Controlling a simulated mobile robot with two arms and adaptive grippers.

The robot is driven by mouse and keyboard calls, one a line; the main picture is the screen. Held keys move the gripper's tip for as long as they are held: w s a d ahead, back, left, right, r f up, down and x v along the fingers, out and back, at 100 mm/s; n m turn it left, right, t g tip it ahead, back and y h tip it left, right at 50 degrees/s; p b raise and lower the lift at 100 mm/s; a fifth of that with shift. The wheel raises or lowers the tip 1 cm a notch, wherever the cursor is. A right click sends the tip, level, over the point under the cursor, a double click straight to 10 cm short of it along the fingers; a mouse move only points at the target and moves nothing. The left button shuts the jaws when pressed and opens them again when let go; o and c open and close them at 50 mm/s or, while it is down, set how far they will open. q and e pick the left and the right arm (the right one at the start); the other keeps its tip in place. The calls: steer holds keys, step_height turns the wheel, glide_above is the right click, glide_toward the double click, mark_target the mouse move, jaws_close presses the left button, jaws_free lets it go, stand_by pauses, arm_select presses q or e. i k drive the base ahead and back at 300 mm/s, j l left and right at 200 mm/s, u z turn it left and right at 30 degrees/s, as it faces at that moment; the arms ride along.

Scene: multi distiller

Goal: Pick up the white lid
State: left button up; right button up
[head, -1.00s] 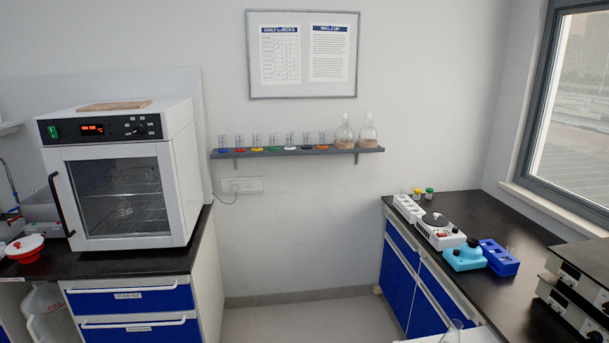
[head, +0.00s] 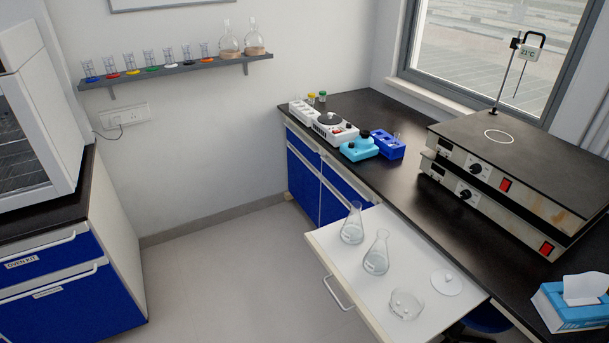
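A white round lid (head: 447,282) with a small knob lies flat in the open white drawer (head: 322,240) at the lower right of the head view. A clear glass dish (head: 406,304) sits just left of and in front of the lid, apart from it. Two conical glass flasks, one nearer (head: 376,254) and one farther (head: 352,225), stand upright in the same drawer. Neither of my grippers shows in the head view.
Two stacked hotplates (head: 515,170) stand on the black counter beside the drawer. A blue tissue box (head: 572,303) is at the lower right. A blue tube rack (head: 388,147) and small devices line the counter's far end. The floor (head: 230,270) left of the drawer is clear.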

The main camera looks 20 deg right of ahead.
mark_target(445, 280)
steer(key=z, duration=1.5)
